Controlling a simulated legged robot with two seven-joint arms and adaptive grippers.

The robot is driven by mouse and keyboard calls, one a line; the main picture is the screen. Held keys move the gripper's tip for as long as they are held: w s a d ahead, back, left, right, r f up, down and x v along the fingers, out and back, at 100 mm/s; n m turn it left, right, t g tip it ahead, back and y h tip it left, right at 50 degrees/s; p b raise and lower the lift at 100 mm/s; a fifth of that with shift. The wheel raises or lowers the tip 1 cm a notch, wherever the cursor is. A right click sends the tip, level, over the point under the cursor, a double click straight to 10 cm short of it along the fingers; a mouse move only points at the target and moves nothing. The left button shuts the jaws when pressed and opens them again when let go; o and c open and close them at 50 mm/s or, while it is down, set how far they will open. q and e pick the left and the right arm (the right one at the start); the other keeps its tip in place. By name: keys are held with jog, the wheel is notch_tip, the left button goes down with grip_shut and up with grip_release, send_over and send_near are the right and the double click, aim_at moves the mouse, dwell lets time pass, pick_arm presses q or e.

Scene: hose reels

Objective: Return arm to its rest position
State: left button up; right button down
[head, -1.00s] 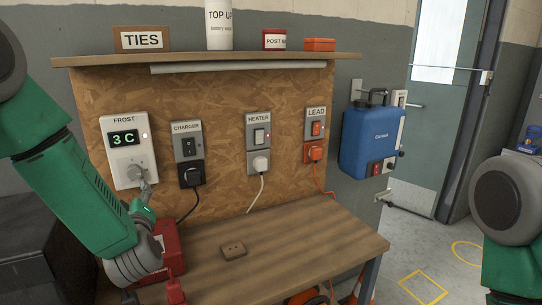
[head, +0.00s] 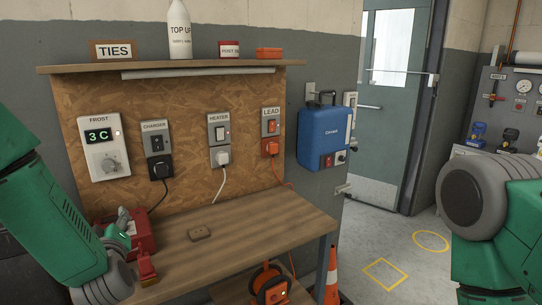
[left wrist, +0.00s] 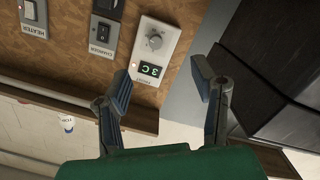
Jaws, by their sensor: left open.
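My left gripper (head: 122,220) is low at the left, in front of the red box on the bench and below the FROST thermostat (head: 104,160), apart from it. In the left wrist view my gripper (left wrist: 160,86) has its two fingers wide apart with nothing between them. The FROST thermostat, white with a dial and a green "3 C" display, also shows upside down in that view (left wrist: 155,55), beyond the fingers. Part of my right arm (head: 490,205) shows at the right edge of the head view; its gripper is out of view.
The CHARGER (head: 157,150), HEATER (head: 219,140) and LEAD (head: 270,133) units have plugs and cords. A blue unit (head: 325,137) hangs right. A cone (head: 332,275) stands below.

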pick_arm(q)
jog(key=s+d+f+m+g+h+b, duration=0.1)
jog(key=s+d+f+m+g+h, duration=0.15)
jog(key=s+f, duration=0.45)
jog(key=s+d+f+m+g+h+b, duration=0.2)
jog(key=s+f+m, duration=0.1)
jog(key=f, duration=0.7)
jog(key=s+d+f+m+g+h+b, duration=0.1)
jog(key=s+d+f+m+g+h, duration=0.15)
jog(key=s+f, duration=0.45)
jog(key=s+f+m+g, duration=0.1)
jog(key=s+f+g, duration=0.1)
jog(key=s+f, duration=0.2)
jog(key=s+d+f+m+g+b, duration=0.1)
jog(key=s+f+m+g, duration=0.1)
jog(key=s, duration=0.8)
jog(key=s+d+f+m+g+h+b, duration=0.1)
jog(key=s+f+g, duration=0.2)
jog(key=s+f, duration=0.3)
jog(key=shift+s+d+f+m+g, duration=0.2)
jog(key=shift+s+m+g, duration=0.1)
jog(key=shift+s, duration=0.15)
pick_arm(e)
notch_tip(320, 180, down, 7)
jog(key=shift+w+d, duration=0.15)
jog(key=shift+d, duration=0.3)
pick_arm(q)
jog(key=shift+a, duration=0.3)
pick_arm(e)
jog(key=shift+a, duration=0.2)
